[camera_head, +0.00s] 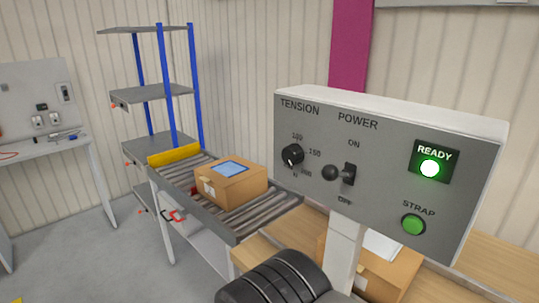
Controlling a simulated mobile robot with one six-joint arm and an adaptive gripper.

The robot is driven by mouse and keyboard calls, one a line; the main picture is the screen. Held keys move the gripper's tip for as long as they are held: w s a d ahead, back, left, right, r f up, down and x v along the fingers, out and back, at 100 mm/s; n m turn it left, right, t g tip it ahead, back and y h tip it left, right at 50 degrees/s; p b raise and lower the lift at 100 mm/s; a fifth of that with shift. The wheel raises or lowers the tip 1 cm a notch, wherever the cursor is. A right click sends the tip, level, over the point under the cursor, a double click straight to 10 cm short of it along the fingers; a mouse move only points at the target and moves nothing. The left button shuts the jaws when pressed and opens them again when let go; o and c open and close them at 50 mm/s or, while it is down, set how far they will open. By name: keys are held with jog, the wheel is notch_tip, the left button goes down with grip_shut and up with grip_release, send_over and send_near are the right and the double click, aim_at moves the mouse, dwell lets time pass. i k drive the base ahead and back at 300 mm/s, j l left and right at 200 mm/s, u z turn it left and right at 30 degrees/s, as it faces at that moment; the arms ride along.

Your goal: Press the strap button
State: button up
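The green round strap button (413,225) is at the lower right of the grey control panel (380,215), under the word STRAP. Nothing covers it or touches it. Above it, the READY lamp (430,168) glows green-white. The POWER switch (347,173) sits mid-panel between ON and OFF, with a black ball-ended lever; I cannot tell its exact position. The TENSION knob (292,156) is at the left. My gripper is not seen in this view.
A black ribbed rounded part shows at the bottom edge, below the panel. Behind, a cardboard box (231,184) lies on a roller conveyor (250,219) beside a blue-post shelf rack (158,142). Another box (382,275) is partly hidden behind the panel's post (343,250).

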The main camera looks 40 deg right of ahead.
aim_at(412, 225)
jog(key=z, duration=1.65)
